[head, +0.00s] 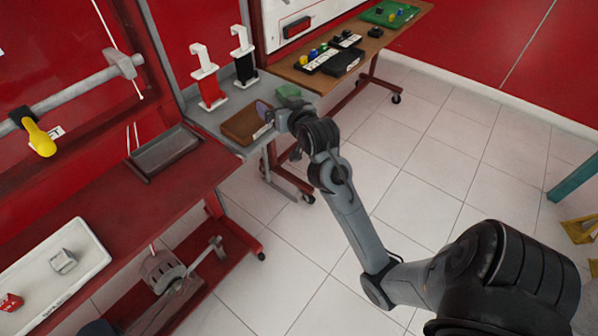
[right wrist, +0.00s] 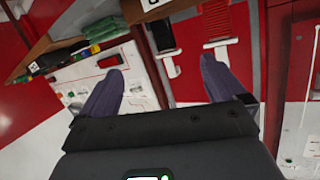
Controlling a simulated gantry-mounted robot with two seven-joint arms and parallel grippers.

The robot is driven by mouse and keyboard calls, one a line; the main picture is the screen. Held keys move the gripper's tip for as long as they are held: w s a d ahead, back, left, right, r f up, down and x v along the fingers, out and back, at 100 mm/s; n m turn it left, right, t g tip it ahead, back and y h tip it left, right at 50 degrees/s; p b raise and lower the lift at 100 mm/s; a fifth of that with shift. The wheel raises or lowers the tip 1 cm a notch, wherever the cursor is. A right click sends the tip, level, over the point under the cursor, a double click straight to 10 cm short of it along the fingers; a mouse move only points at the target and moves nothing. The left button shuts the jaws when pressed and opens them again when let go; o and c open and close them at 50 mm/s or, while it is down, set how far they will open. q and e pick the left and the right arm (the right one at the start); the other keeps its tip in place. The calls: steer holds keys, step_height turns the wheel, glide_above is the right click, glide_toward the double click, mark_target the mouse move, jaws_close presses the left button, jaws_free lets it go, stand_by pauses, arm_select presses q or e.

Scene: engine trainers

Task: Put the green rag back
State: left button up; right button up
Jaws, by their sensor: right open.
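A green bundle, likely the green rag (head: 288,91), lies on the grey bench (head: 222,113) just behind my right gripper (head: 270,110) in the head view. The gripper partly covers that corner of the bench. A brown open box (head: 243,127) sits to the left, close to the fingers. In the right wrist view my right gripper (right wrist: 165,75) is open, with two purple fingers wide apart and nothing between them. My left gripper is in neither view.
A red dispenser (head: 208,82) and a black dispenser (head: 243,60) stand at the back of the grey bench. A wooden table (head: 385,45) with switches and a green board (head: 390,12) is beyond. A dark tray (head: 165,150) lies on the red bench.

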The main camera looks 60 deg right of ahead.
steer(key=s+a+f+n+g+y, duration=0.2)
steer(key=s+a+f+n+y, duration=0.15)
steer(key=a+f, duration=0.75)
steer(key=s+a+f+n+g+y, duration=0.2)
steer(key=s+a+f+n+g, duration=0.1)
steer(key=s+a+f, duration=0.4)
steer(key=s+a+f+n+g+y, duration=0.2)
steer(key=s+a+f+n+g, duration=0.1)
steer(key=s+a+f, duration=0.5)
steer(key=s+a+g, duration=0.1)
steer(key=s+a, duration=0.2)
steer(key=s, duration=0.1)
steer(key=shift+a+y, duration=0.35)
steer(key=shift+s+r+n, duration=0.1)
steer(key=shift+s+n, duration=0.05)
steer(key=shift+n, duration=0.1)
step_height(320, 180, up, 62)
steer(key=p, duration=6.2)
